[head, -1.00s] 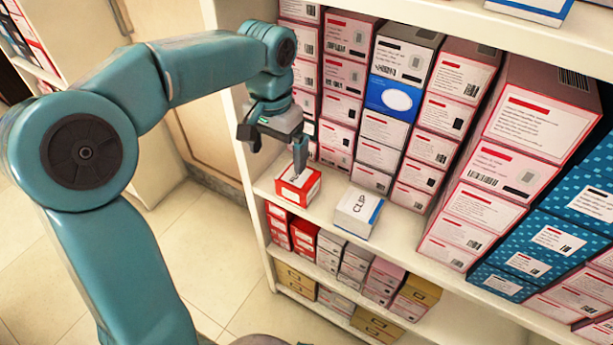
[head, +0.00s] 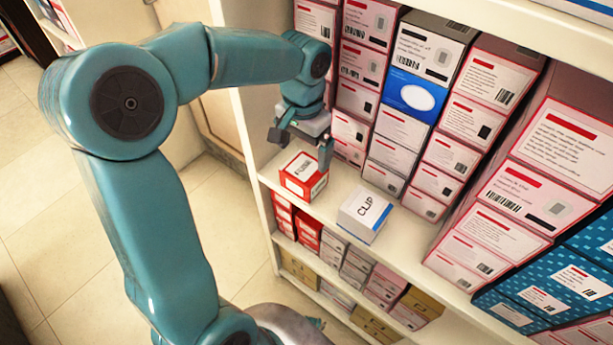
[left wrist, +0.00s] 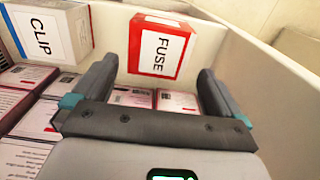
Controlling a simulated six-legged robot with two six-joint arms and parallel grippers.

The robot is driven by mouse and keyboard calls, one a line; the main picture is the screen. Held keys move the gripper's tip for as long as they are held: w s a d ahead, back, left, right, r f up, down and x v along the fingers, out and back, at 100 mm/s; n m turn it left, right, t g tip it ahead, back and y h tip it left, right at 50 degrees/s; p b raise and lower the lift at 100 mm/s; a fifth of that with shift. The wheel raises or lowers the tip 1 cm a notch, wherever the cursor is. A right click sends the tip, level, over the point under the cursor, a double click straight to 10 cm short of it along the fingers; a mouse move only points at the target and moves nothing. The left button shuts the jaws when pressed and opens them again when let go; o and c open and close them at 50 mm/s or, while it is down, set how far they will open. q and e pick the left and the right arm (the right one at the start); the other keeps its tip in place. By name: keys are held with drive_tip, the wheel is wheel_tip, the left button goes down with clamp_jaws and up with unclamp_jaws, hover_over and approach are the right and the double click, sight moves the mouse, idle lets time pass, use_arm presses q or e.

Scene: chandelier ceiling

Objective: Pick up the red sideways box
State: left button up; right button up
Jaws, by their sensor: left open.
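The red box (head: 304,176), with a white label, lies on the shelf (head: 335,208) near its left end. In the left wrist view the red box (left wrist: 158,47) reads FUSE, its lettering running sideways, and shows ahead of and between the two fingers. My left gripper (head: 302,145) is open, with its fingers just above and behind the red box in the head view; the left wrist view also shows the open fingers (left wrist: 155,85). I cannot tell whether either finger touches the box. My right gripper is in neither view.
A white and blue CLIP box (head: 363,213) stands right of the red box with a small gap. Stacked pink and white boxes (head: 400,130) fill the shelf behind. The shelf's left side panel (head: 250,140) stands close to the arm. More boxes sit on lower shelves.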

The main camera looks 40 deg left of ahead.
sight(304, 167)
use_arm(q)
wheel_tip(304, 167, down, 3)
drive_tip(key=shift+s+a, duration=0.1)
drive_tip(key=shift+s, duration=0.05)
wheel_tip(304, 167, down, 6)
drive_tip(key=shift+b, duration=0.35)
drive_tip(key=shift+r, duration=0.1)
drive_tip(key=c, duration=0.7)
